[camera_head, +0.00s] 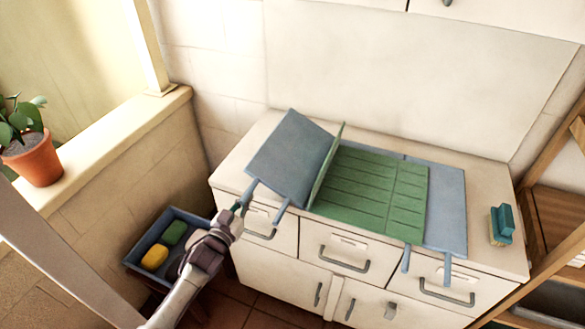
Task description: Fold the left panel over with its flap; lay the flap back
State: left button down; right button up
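A folding mat lies on the white counter (490,171). Its blue left panel (288,150) is tilted up off the counter. A thin green flap (327,166) stands nearly upright along that panel's right edge. The green ribbed middle (375,185) lies flat, and the blue right panel (447,200) lies flat beside it. My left gripper (240,207) is at the counter's front left edge, its fingertips closed at the end of the left panel's outer tab (250,190). A second tab (281,211) hangs free beside it. My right gripper is out of view.
A blue bin (140,255) with a yellow sponge (154,258) and a green sponge (174,232) stands low at the left. A teal brush (502,222) is at the counter's right end. A potted plant (38,158) stands on the ledge. Drawer handles (345,262) project in front.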

pick_arm(q)
jog(key=shift+w+a+f, duration=0.15)
jog(key=shift+a+f, duration=0.1)
jog(key=shift+f, duration=0.35)
jog(key=shift+a+f+b, duration=0.1)
jog(key=shift+f+b, duration=1.65)
jog(key=shift+f, duration=0.05)
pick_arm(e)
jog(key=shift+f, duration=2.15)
pick_arm(q)
jog(key=shift+f, duration=0.15)
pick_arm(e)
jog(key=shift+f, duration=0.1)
pick_arm(q)
jog(key=shift+f+b, duration=0.85)
jog(key=shift+b, duration=0.05)
jog(key=c, duration=1.7)
grip_release()
jog(key=shift+r, duration=0.15)
jog(key=o, duration=1.6)
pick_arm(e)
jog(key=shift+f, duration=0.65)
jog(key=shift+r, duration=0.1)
